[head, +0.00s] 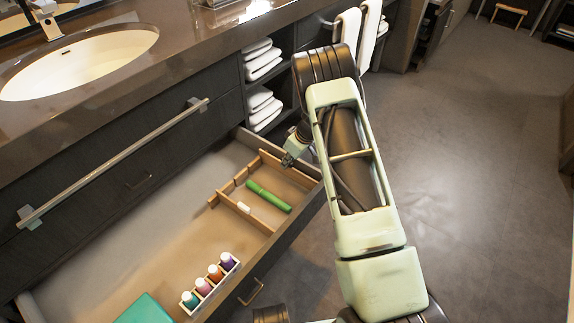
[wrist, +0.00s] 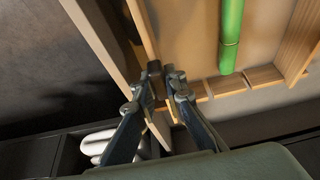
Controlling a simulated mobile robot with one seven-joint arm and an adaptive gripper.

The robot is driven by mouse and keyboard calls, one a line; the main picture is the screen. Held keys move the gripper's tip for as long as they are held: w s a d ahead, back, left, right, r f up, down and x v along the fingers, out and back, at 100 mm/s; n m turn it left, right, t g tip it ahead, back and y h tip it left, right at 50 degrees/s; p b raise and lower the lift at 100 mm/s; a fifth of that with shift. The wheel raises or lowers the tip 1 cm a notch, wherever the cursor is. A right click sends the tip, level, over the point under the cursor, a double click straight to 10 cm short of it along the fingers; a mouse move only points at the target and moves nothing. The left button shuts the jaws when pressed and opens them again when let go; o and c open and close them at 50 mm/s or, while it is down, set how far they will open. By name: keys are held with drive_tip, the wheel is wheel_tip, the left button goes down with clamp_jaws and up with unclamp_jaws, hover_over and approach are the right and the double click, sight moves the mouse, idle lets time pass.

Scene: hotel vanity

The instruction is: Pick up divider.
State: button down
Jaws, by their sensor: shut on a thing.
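The light wooden divider (head: 237,208) lies in the open drawer, with long strips and a notched cross strip; it also shows in the wrist view (wrist: 262,76). My gripper (head: 291,158) reaches down at the drawer's far right corner, at the divider's end. In the wrist view my gripper (wrist: 162,72) has its fingertips close together on the divider's wood near the corner by the drawer wall. The fingers partly hide the gripped spot. The divider appears to rest on the drawer floor.
A rack of colored bottles (head: 210,281) and a teal box (head: 145,309) sit nearer. The drawer's front wall (head: 285,232) is close. Folded towels (head: 263,110) fill the shelves beside the drawer.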

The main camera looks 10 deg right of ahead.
wheel_tip(320, 180, up, 25)
drive_tip(key=p, duration=0.7)
drive_tip(key=shift+f, duration=0.2)
idle(1.7)
drive_tip(key=shift+r, duration=0.2)
idle(0.3)
wheel_tip(320, 180, up, 11)
drive_tip(key=p, duration=0.6)
drive_tip(key=shift+r, duration=0.2)
idle(0.4)
drive_tip(key=shift+f, duration=0.15)
